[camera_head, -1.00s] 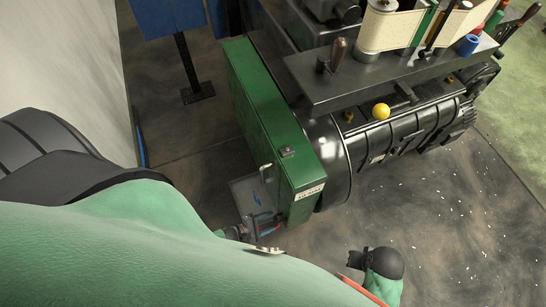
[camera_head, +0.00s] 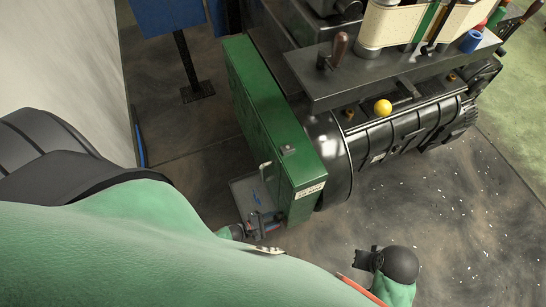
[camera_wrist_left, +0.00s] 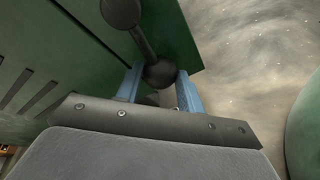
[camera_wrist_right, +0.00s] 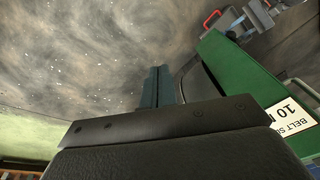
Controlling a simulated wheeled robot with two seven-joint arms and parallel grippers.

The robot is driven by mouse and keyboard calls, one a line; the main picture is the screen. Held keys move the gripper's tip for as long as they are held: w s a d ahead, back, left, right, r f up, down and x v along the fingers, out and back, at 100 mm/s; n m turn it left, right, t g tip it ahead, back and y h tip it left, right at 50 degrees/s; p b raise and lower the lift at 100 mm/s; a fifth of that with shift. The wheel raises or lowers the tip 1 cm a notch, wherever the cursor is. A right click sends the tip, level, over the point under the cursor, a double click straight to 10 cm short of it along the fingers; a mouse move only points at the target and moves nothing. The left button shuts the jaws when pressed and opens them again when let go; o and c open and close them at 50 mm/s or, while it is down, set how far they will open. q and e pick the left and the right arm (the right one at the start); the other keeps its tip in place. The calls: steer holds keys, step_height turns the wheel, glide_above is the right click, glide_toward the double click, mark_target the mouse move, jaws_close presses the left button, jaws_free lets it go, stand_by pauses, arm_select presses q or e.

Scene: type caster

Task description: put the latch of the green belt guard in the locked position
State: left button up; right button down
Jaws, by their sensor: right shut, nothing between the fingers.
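The green belt guard (camera_head: 268,118) is a long upright box beside the machine, with a label on its near end. In the left wrist view a dark latch lever (camera_wrist_left: 141,42) with a ball at each end stands against the guard's green face. My left gripper (camera_wrist_left: 160,82) has its blue fingers apart, one on each side of the lever's nearer ball; I cannot tell whether they touch it. In the head view my left gripper (camera_head: 255,226) is low beside the guard, partly hidden by my arm. My right gripper (camera_wrist_right: 158,78) is shut and empty, to the right of the guard's near end.
The machine's black cylindrical housing (camera_head: 400,125) and a dark shelf (camera_head: 390,72) adjoin the guard. A yellow ball (camera_head: 382,106) sits on the housing. A grey tray-like panel (camera_head: 245,192) lies low at the guard's left. The floor around my right gripper is open.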

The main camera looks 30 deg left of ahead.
arm_select(q)
jaws_close()
arm_select(e)
steer(key=shift+r, duration=0.1)
arm_select(q)
steer(key=shift+w+a+r+m+t+y+p, duration=0.3)
steer(key=shift+w+a+m+p, duration=0.15)
steer(key=shift+m, duration=0.35)
steer(key=shift+w+a+r+m+t+y+p, duration=0.2)
steer(key=shift+w+a+m+t+y, duration=0.15)
steer(key=shift+a+m, duration=0.35)
arm_select(e)
steer(key=shift+w+f, duration=0.25)
steer(key=shift+f, duration=1.15)
steer(key=shift+w+f, duration=0.2)
steer(key=shift+f, duration=1.15)
arm_select(q)
steer(key=shift+d, duration=0.15)
